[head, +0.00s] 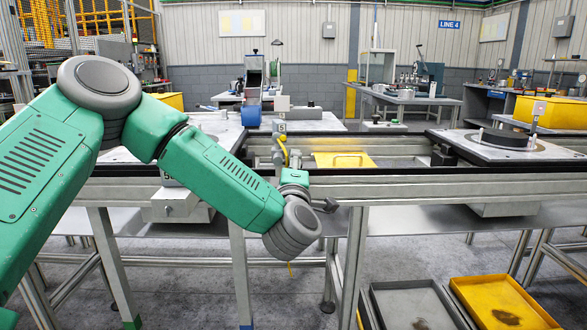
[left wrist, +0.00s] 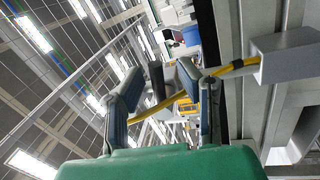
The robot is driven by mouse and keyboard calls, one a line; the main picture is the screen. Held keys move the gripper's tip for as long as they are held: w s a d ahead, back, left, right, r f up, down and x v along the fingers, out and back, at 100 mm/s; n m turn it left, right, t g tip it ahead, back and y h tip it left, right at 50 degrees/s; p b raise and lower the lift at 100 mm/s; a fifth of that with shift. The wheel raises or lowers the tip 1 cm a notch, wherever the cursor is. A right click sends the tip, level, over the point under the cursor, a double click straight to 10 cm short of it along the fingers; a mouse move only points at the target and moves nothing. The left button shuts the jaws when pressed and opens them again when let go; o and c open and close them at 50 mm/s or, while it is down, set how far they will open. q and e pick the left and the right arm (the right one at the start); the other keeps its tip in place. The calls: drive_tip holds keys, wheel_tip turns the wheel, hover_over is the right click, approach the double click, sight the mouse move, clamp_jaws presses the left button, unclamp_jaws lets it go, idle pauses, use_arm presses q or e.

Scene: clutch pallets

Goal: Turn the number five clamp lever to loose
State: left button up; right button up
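The number five plate (head: 282,127) stands on the far rail of the pallet station in the head view. A yellow curved lever or cable (head: 283,149) is just below it. My left gripper (head: 295,157) is in front of the rail, beside this yellow part, and partly hidden by its own wrist. In the left wrist view, the gripper (left wrist: 163,82) has its two fingers apart. A thin yellow bar (left wrist: 158,109) with a black section crosses the fingers from a grey block (left wrist: 285,58); I cannot tell whether it touches them. My right gripper is not in view.
A yellow plate (head: 343,160) lies in the station to the right. Pallets with round parts rest on the rails, one at the right (head: 505,140). A grey tray (head: 415,305) and a yellow tray (head: 503,302) are low at the front right.

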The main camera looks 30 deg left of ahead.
use_arm(q)
drive_tip(key=v, duration=1.2)
drive_tip(key=shift+f, duration=0.15)
